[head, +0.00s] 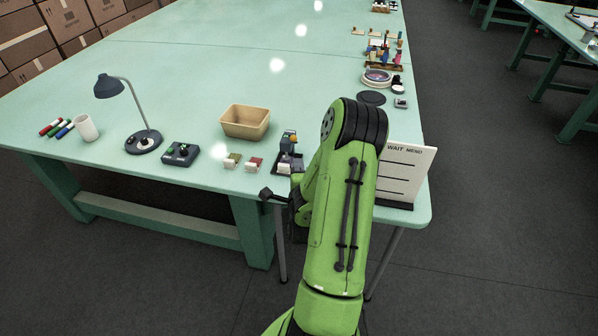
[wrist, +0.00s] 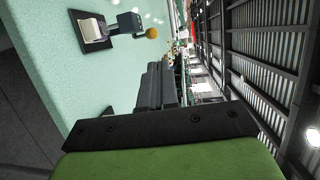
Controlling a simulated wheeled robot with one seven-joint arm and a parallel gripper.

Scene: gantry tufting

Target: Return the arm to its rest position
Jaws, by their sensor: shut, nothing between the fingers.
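My green arm (head: 335,210) rises from the bottom of the head view and bends in front of the table's near edge. My gripper (head: 267,194) points left just off that edge, low beside the arm. Its dark fingers also show in the wrist view (wrist: 157,85), closed together with nothing between them. Part of the gripper is hidden behind the arm in the head view.
The pale green table (head: 200,60) holds a lamp (head: 143,140), a control box (head: 181,153), a tan bin (head: 245,122), a small grey device with an orange knob (head: 289,145), and a white sign (head: 405,170) close behind the arm. Dark floor (head: 480,230) is clear at right.

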